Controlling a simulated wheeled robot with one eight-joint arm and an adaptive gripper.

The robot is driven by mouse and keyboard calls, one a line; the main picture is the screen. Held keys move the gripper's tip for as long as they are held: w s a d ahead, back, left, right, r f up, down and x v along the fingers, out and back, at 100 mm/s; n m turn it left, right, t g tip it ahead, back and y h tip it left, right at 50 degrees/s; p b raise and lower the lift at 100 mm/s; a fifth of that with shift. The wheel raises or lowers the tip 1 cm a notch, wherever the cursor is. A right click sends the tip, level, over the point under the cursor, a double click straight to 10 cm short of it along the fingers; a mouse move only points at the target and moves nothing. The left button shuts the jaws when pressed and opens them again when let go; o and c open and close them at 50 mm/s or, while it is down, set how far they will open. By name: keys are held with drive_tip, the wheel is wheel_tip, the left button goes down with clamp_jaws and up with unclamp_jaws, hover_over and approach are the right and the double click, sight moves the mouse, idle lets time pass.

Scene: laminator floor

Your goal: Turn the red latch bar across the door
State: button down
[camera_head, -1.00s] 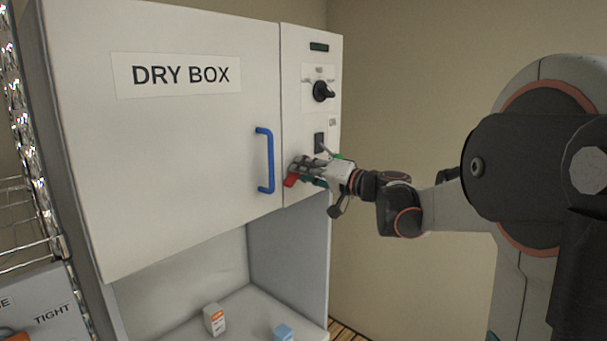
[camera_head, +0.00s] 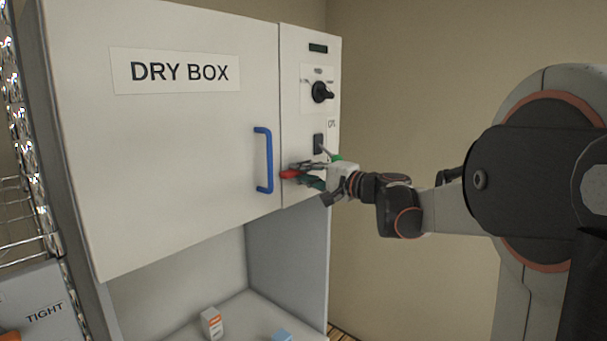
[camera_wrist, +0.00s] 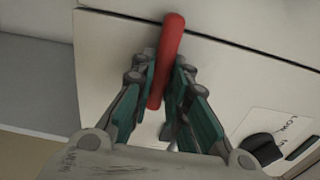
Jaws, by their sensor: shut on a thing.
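The red latch bar (camera_head: 290,174) is on the front of the dry box, near the seam between door and control panel. In the head view it lies about level, its left end reaching over the seam onto the door (camera_head: 190,130). In the wrist view the red bar (camera_wrist: 171,50) runs between my fingers and crosses the dark seam. My gripper (camera_head: 308,172) is shut on the bar from the right; the wrist view also shows my gripper (camera_wrist: 164,78) with a finger on each side of it. The fingers hide part of the bar and its pivot.
A blue handle (camera_head: 264,160) stands out from the door just left of the bar. A black knob (camera_head: 320,92) and a dark switch (camera_head: 319,143) are above my gripper on the panel. Small boxes (camera_head: 212,323) stand in the open bay below. A wire rack is at the left.

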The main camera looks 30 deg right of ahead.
idle(0.4)
drive_tip(key=c, duration=1.6)
unclamp_jaws()
drive_tip(key=shift+o, duration=0.2)
drive_tip(key=v, duration=0.7)
drive_tip(key=shift+s, duration=0.25)
